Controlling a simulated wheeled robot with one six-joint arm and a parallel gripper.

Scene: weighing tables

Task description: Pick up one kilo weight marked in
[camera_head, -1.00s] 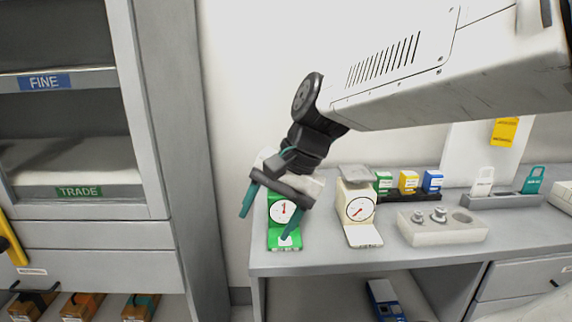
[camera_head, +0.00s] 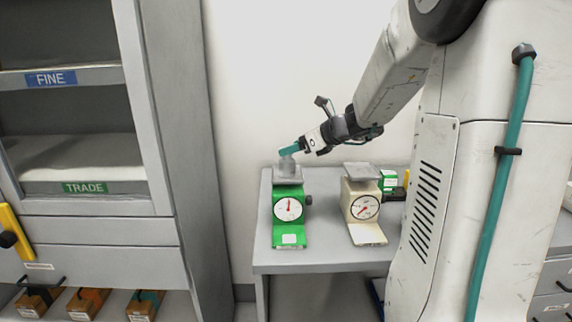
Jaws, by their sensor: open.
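A grey metal weight (camera_head: 287,165) stands on the pan of the green scale (camera_head: 289,209) on the table. My gripper (camera_head: 288,150) is at the top of this weight, coming in from the right. One teal finger shows and it overlaps the weight's top in the picture. The other finger is hidden or hard to make out, and I cannot tell if the finger touches. The marking on the weight is too small to read. The green scale's dial needle points about straight up.
A cream scale (camera_head: 362,207) with an empty pan stands right of the green one. A green box (camera_head: 389,181) is behind it. My arm hides the table's right side. A grey cabinet (camera_head: 180,120) with FINE and TRADE shelves stands at left.

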